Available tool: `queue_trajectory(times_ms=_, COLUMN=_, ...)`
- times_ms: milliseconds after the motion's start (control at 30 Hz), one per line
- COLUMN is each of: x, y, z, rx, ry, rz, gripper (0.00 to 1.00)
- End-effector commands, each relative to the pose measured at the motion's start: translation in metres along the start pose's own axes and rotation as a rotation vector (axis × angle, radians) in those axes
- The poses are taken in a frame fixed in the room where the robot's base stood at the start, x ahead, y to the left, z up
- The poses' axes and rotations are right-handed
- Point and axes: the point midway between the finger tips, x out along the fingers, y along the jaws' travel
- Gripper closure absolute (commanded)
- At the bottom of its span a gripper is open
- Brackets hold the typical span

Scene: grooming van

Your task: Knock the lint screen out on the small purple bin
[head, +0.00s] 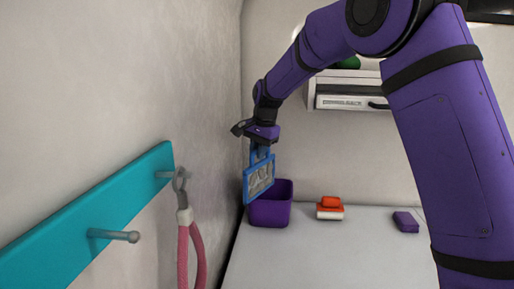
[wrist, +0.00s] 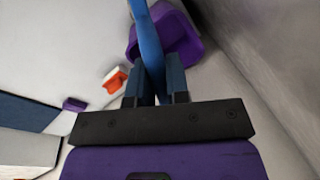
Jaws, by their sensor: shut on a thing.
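The lint screen (head: 259,179) is a blue frame around a grey mesh. My gripper (head: 262,148) is shut on its upper end, and the screen hangs down from it, tilted. In the wrist view the lint screen (wrist: 148,45) shows almost edge-on between the fingers of my gripper (wrist: 157,88). The small purple bin (head: 271,212) stands on the counter near the left wall, behind and below the screen. The bin (wrist: 184,38) also shows in the wrist view, partly hidden by the screen. I cannot tell whether screen and bin touch.
The white counter (head: 330,258) is mostly clear. An orange and white object (head: 330,207) and a purple block (head: 406,221) lie right of the bin. At left, a teal peg rail (head: 90,217) on the wall holds a pink lead (head: 184,245).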

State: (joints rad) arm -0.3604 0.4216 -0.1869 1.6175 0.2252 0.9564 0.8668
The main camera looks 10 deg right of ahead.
Motion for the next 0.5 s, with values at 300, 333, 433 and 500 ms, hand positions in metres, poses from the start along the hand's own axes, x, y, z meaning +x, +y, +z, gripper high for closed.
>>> queue_trajectory(times_ms=300, x=0.028, y=0.006, z=0.0, rx=0.001, ry=-0.001, rz=0.001, gripper=1.0)
queue_trajectory(times_ms=333, x=0.03, y=0.006, z=0.0, rx=0.001, ry=-0.001, rz=0.001, gripper=1.0)
queue_trajectory(times_ms=433, x=0.036, y=0.007, z=0.0, rx=0.0, ry=0.0, rz=0.001, gripper=1.0)
queue_trajectory(times_ms=500, x=0.039, y=0.007, z=0.0, rx=0.0, ry=0.001, rz=0.0, gripper=1.0)
